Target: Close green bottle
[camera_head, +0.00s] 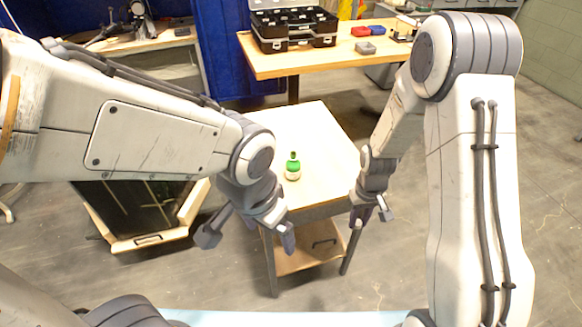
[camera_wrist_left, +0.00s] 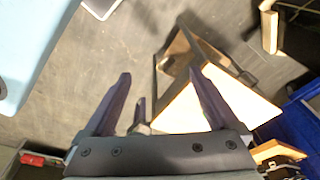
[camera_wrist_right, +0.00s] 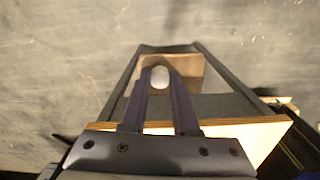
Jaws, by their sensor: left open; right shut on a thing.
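The green bottle (camera_head: 293,166) stands upright on the small wooden table, with a pale band around its lower part. It is too small to tell its top clearly. My left gripper (camera_head: 248,236) is open and empty in front of and left of the bottle, apart from it; its spread fingers show in the left wrist view (camera_wrist_left: 160,76). My right gripper (camera_head: 370,212) is at the table's front right corner, away from the bottle. In the right wrist view its fingers are shut on a small white rounded thing (camera_wrist_right: 160,77) at the tips.
The small table (camera_head: 325,135) has a bare top around the bottle and a lower shelf (camera_head: 305,260). Behind it a longer table (camera_head: 270,65) carries an open black case (camera_head: 293,28) and red, blue and grey boxes. A dark-paned wooden frame (camera_head: 140,215) is at left.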

